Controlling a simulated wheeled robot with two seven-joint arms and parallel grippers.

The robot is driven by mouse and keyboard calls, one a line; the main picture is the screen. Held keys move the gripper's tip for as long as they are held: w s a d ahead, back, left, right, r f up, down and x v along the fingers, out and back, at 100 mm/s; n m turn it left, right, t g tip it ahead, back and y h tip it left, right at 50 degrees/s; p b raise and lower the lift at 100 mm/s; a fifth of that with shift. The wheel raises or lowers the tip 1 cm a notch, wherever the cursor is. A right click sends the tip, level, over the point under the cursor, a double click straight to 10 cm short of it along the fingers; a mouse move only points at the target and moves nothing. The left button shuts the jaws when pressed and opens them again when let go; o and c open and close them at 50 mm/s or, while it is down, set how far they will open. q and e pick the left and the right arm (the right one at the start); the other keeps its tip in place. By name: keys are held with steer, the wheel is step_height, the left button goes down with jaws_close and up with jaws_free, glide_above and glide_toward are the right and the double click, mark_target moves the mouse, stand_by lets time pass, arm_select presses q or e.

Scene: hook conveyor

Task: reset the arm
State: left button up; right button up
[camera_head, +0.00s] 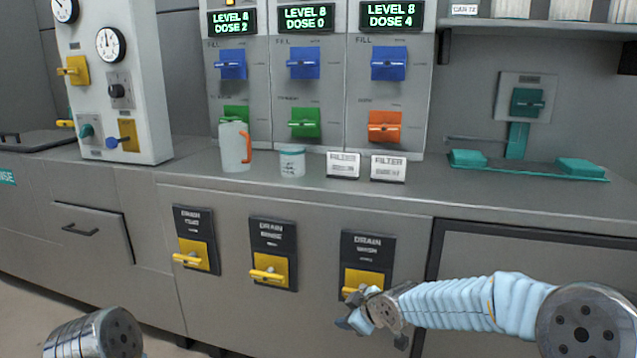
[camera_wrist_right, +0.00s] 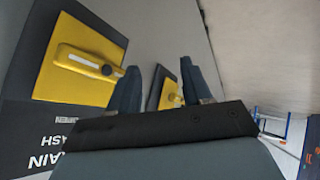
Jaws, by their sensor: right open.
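My right arm, in a light blue sleeve, comes in from the right in the head view. My right gripper (camera_head: 358,312) is in front of the cabinet, by the rightmost yellow drain handle (camera_head: 364,283), and partly covers that handle's lower part. In the right wrist view the gripper's two dark fingers (camera_wrist_right: 160,88) stand apart with nothing between them. A yellow drain handle (camera_wrist_right: 85,62) shows at the left there, beside the fingers, and another yellow handle (camera_wrist_right: 172,95) shows beyond, between them. My left gripper is not in view; only a metal part of my left arm shows at the lower left.
On the counter (camera_head: 440,190) stand a jug with an orange handle (camera_head: 235,147), a white cup (camera_head: 292,162) and two filter boxes (camera_head: 343,166). Two more drain handles (camera_head: 270,268) (camera_head: 195,256) stick out of the cabinet front. A teal press-like device (camera_head: 518,140) stands at the right.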

steer(key=s+d+f+m+g+p, duration=0.15)
steer(key=s+f+m, duration=0.25)
steer(key=s+f, duration=0.4)
steer(key=s+f+m+g, duration=0.3)
steer(key=s+f, duration=0.3)
steer(key=f, duration=0.5)
steer(key=s+d+f+m+g, duration=0.1)
steer(key=s+f+m, duration=0.2)
steer(key=s, duration=0.5)
steer(key=s+d+f+m+g+p, duration=0.1)
steer(key=s+f+m, duration=0.3)
steer(key=s, duration=0.5)
steer(key=shift+s+d+f+g+h+p, duration=0.25)
steer(key=shift+d+f+g+h+p, duration=0.1)
steer(key=shift+d+h, duration=0.1)
